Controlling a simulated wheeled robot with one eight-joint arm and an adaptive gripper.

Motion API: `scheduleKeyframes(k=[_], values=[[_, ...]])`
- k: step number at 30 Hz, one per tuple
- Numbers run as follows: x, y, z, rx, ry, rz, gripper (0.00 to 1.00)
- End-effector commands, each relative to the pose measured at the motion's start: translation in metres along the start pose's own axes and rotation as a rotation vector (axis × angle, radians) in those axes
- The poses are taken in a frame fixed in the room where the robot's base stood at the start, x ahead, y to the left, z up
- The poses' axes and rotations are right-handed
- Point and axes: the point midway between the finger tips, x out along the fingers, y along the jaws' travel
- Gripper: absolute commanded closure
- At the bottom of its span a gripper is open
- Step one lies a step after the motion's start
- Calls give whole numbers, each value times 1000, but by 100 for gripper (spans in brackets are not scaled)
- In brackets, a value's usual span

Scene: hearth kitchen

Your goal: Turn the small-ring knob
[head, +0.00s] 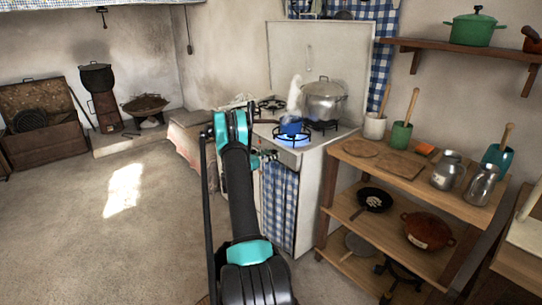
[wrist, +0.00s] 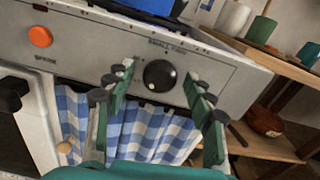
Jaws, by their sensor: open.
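The small-ring knob (wrist: 159,74) is a round black dial with a pale dot near its lower left edge. It sits on the grey stove front panel (wrist: 75,52), under printed lettering that reads "SMALL RING". My gripper (wrist: 157,84) is open, with one green-and-black finger to the left of the knob and one to the right. The jaws look empty, and I cannot tell how far the tips are from the panel. In the head view my gripper (head: 266,157) is at the front of the stove (head: 306,150), and my arm hides part of that front.
An orange button (wrist: 40,36) is on the panel's left. A blue pot (head: 291,125) stands over a blue flame, and a large lidded pot (head: 325,100) stands behind it. A checked curtain (head: 279,205) hangs below. A wooden shelf unit (head: 352,165) stands to the right. Floor at left is clear.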

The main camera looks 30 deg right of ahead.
Motion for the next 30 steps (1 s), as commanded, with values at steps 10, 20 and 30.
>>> scheduleKeyframes(k=[10, 20, 30], values=[[0, 0, 0, 0, 0, 0, 84], [0, 0, 0, 18, 0, 0, 96], [-1, 0, 0, 200, 0, 0, 96]])
